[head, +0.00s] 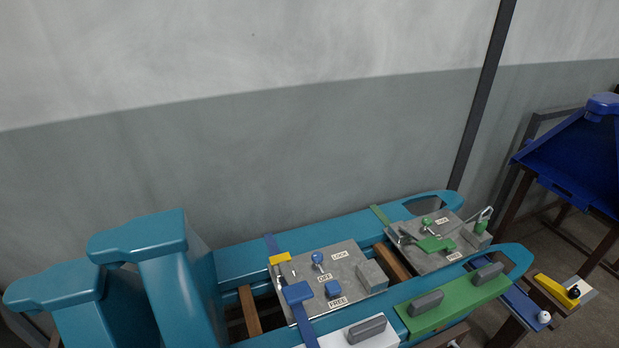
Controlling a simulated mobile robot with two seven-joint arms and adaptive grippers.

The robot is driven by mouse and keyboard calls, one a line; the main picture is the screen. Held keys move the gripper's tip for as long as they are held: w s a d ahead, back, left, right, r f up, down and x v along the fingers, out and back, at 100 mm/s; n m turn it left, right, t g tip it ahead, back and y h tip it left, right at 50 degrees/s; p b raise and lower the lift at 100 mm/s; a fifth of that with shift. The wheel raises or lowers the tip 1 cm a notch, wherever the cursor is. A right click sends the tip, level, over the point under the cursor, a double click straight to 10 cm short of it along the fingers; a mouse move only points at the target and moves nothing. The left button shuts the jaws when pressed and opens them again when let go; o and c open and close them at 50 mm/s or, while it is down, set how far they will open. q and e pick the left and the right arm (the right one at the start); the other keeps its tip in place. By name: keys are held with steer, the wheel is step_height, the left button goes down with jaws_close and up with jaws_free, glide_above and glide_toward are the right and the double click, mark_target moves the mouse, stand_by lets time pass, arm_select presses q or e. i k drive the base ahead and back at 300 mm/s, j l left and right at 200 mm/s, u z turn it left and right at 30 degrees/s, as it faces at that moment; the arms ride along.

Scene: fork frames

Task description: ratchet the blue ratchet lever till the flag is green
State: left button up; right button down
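A grey plate (352,258) with blue parts lies on the teal frame at lower centre. A blue strap or bar (305,325) runs along its left side, with a wider blue piece (298,292) on it. I cannot tell which blue part is the ratchet lever. A yellow piece (280,258) sits at the plate's upper left; it may be the flag, and I see no green one on this plate. Neither gripper is in view.
A similar plate with green parts (435,245) lies to the right. White (340,340) and green (450,304) panels with grey handles are in front. Tall teal posts (165,270) stand left. A yellow lever (555,289) and blue hopper (575,165) are far right.

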mark_target(295, 292)
steer(key=i+l+u, duration=0.2)
steer(key=l+u, duration=0.3)
steer(key=l, duration=0.5)
steer(key=l+u, duration=0.45)
steer(key=l, duration=0.5)
steer(key=i, duration=0.05)
